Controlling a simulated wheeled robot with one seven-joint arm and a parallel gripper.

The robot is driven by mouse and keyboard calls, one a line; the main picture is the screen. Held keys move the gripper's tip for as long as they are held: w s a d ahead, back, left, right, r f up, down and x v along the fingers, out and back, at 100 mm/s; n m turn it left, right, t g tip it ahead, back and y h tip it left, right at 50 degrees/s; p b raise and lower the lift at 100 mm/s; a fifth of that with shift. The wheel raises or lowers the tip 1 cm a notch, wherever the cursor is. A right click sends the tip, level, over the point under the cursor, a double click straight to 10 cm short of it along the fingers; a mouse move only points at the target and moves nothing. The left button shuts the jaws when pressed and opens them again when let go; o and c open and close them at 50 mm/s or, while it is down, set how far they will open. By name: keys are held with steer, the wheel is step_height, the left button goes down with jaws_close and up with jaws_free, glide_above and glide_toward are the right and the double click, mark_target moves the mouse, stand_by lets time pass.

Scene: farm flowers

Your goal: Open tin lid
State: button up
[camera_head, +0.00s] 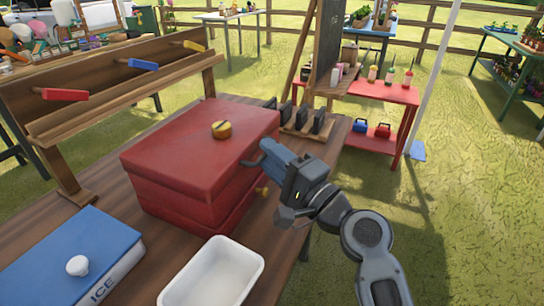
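A large red box (190,185), which looks like the tin, stands on the brown wooden table. Its red lid (170,150) lies flat on top and looks shut. A round brass knob (221,129) sits on the lid towards the back right. A smaller brass knob (262,191) sticks out of the box's right side. My gripper (254,155) is at the right edge of the lid, to the right of and nearer than the top knob. I cannot tell whether it touches the box. Its finger gap is not clear from this angle, and nothing shows held in it.
A blue ICE box (70,255) with a white knob stands at the front left. An empty white tray (212,275) lies in front of the red box. A wooden rack (125,85) with coloured handles stands behind. Dark upright pieces (300,118) stand at the back right.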

jaws_close()
stand_by(1.2)
